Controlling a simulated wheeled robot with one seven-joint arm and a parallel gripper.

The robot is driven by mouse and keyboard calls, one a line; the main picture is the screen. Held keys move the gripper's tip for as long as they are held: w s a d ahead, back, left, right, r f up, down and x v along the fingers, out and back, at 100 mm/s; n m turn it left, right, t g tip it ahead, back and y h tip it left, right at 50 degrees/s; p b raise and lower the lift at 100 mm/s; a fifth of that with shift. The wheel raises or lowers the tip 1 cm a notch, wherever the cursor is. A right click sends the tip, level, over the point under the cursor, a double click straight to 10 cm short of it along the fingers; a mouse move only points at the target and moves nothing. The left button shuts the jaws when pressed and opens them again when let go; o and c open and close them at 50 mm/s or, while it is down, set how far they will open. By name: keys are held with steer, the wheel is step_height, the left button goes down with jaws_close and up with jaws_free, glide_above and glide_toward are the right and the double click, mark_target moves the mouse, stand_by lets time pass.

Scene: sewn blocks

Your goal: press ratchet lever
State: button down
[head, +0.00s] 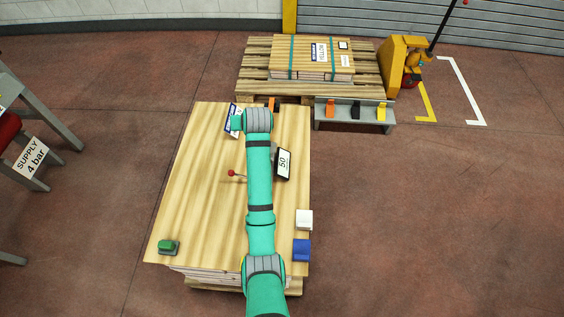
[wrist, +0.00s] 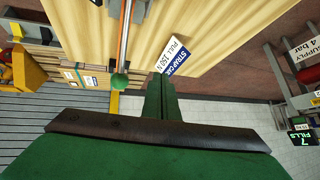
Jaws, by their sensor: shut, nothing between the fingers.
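In the wrist view a metal lever with orange edges (wrist: 123,40) ends in a green ball knob (wrist: 119,82). It looks like the ratchet lever. My gripper (wrist: 161,76) is shut and empty, with its green fingers together to the right of the knob and apart from it in the picture. A white and blue strap sign (wrist: 174,56) stands just beyond the fingertips. In the head view the sign (head: 232,121) is at the table's far end, partly behind my arm. An orange piece (head: 272,103) shows at the far edge, possibly part of the lever.
The wooden tabletop (head: 205,205) holds a red-knobbed stick (head: 231,173), a black "50" display (head: 283,163), white (head: 304,219) and blue (head: 302,249) blocks and a green button (head: 168,246). Beyond it are a grey rack (head: 328,123) and a loaded pallet (head: 258,87).

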steer(key=shift+d, duration=0.15)
steer(key=shift+f, duration=0.1)
steer(key=s+d+t, duration=0.7)
steer(key=s+d, duration=0.1)
steer(key=s, duration=0.2)
steer(key=shift+f+t+h, duration=0.3)
steer(key=shift+f+t, duration=0.05)
steer(key=shift+t, duration=0.05)
steer(key=shift+s, duration=0.1)
steer(key=x, duration=1.4)
